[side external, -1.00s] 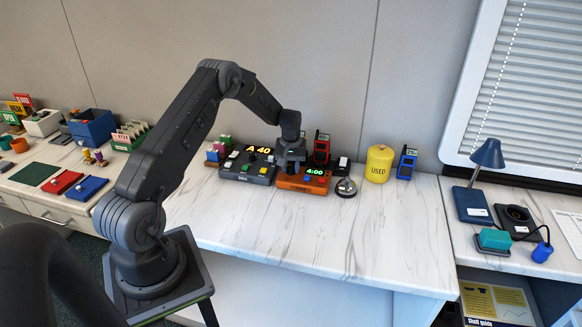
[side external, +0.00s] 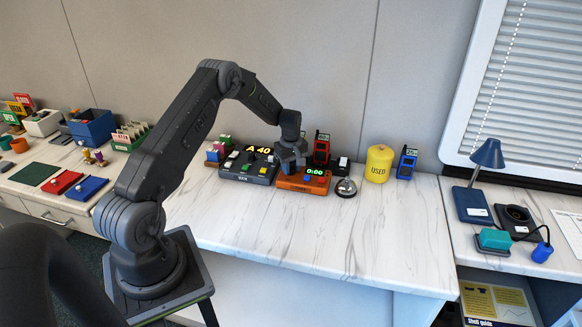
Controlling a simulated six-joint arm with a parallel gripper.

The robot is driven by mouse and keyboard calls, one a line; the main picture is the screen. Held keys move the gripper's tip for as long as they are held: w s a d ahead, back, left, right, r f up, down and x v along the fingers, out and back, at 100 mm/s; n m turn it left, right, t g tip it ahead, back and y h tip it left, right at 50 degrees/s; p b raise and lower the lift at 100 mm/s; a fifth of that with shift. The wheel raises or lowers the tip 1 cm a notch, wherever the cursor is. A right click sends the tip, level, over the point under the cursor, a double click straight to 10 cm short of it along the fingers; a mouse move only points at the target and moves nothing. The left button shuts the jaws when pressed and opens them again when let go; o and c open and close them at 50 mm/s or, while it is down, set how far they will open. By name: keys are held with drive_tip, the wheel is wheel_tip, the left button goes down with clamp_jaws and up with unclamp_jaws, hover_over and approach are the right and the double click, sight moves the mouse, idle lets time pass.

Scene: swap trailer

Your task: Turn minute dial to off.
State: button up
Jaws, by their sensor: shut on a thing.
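The orange timer box (side external: 303,184) stands on the white marble counter. Its green display (side external: 315,171) reads 0:00. A blue button or knob (side external: 307,179) shows on its front. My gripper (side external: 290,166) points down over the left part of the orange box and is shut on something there. The minute dial is hidden behind or under my gripper, so I cannot see its pointer.
Left of the orange box is a dark box (side external: 247,173) with an A 40 display. A metal bell-like thing (side external: 345,188), a yellow USED can (side external: 379,163) and red (side external: 321,148) and blue (side external: 407,162) devices stand nearby. The counter's front (side external: 330,235) is clear.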

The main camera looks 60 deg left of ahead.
sight(291, 167)
drive_tip(key=shift+n, duration=0.3)
drive_tip(key=o, duration=0.9)
drive_tip(key=shift+o, duration=0.2)
wheel_tip(291, 167, up, 14)
drive_tip(key=shift+d, duration=0.1)
idle(0.3)
